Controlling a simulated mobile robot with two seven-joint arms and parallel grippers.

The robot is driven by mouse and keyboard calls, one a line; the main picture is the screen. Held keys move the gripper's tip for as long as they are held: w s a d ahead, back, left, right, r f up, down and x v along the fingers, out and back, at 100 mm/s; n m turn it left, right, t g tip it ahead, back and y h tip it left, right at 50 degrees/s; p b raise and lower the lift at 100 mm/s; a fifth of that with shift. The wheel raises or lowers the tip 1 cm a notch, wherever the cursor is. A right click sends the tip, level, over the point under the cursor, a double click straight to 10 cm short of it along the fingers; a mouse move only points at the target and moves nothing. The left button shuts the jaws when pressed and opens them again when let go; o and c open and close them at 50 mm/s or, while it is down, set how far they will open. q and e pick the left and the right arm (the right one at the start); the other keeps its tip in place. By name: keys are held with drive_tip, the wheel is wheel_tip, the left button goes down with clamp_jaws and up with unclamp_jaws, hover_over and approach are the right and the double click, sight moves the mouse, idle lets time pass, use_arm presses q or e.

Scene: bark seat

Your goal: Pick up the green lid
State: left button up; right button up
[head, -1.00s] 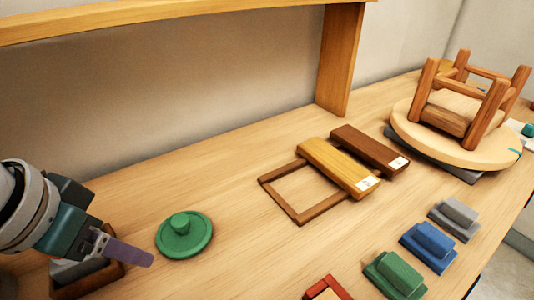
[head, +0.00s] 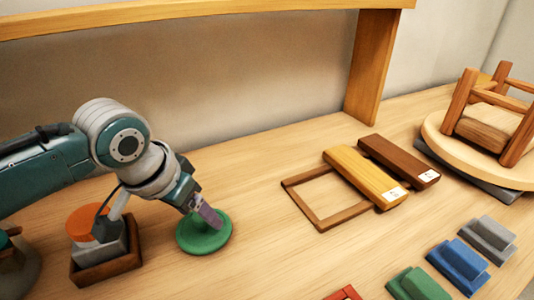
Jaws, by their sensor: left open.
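The green lid (head: 204,240) is a round disc lying flat on the wooden table, left of centre in the head view. My left gripper (head: 210,215) is over the lid, its purple finger pointing down at the middle and hiding the knob. The gripper is open. I cannot tell whether the fingers are around the knob or touching it. My right gripper is not in view.
A brown wooden tray (head: 108,268) with a grey block and an orange round piece stands left of the lid. A wooden frame (head: 322,225), yellow and brown planks, coloured blocks and an upturned stool are to the right. The table between lid and frame is clear.

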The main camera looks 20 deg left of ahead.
use_arm(q)
drive_tip(key=shift+w+f, duration=0.15)
drive_tip(key=shift+f, duration=0.15)
drive_tip(key=shift+c, duration=0.2)
clamp_jaws()
